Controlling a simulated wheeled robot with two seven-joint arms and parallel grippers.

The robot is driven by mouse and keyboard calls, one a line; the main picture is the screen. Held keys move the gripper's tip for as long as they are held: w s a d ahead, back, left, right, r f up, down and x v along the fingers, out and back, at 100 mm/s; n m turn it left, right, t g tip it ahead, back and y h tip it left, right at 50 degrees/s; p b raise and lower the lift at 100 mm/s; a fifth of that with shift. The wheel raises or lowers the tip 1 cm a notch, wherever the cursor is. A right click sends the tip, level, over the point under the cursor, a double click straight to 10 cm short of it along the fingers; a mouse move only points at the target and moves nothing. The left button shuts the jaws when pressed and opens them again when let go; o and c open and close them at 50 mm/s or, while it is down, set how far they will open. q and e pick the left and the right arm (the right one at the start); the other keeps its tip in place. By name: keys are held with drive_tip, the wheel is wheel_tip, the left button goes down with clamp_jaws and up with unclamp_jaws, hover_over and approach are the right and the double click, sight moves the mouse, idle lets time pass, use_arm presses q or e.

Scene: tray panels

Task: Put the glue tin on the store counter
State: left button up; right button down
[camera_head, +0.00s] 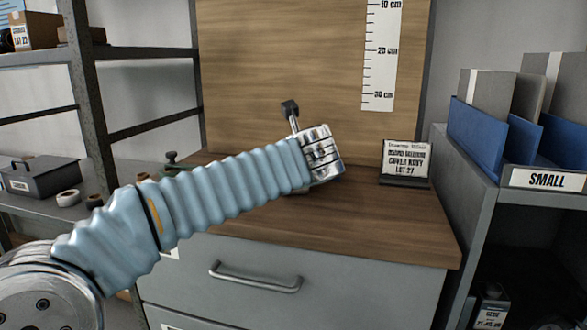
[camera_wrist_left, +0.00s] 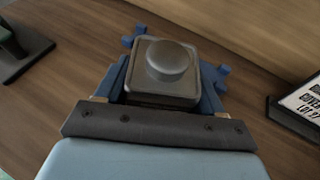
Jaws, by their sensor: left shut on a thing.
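In the left wrist view my left gripper (camera_wrist_left: 170,82) is shut on a square grey tin (camera_wrist_left: 166,60) with a round cap. Its blue fingers lie on both sides of the tin. No label on the tin shows, so I cannot read whether it is glue. The tin is over the wooden counter top (camera_head: 390,225); I cannot tell whether it touches it. In the head view my left arm reaches across the counter, and its wrist hides the fingers and the tin. My right gripper is not in view.
A sign (camera_head: 406,163) with a black base stands at the counter's right; it also shows in the left wrist view (camera_wrist_left: 300,105). A dark green-topped thing (camera_wrist_left: 14,50) stands left. A wooden back panel (camera_head: 290,70) rises behind. Shelves flank both sides. The front right counter is clear.

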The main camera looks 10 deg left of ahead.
use_arm(q)
drive_tip(key=shift+f, duration=0.15)
drive_tip(key=o, duration=1.3)
drive_tip(key=shift+s+d+r, duration=0.1)
drive_tip(key=shift+s+r, duration=0.15)
drive_tip(key=v, duration=1.1)
drive_tip(key=shift+s+r, duration=0.1)
drive_tip(key=shift+s, duration=0.1)
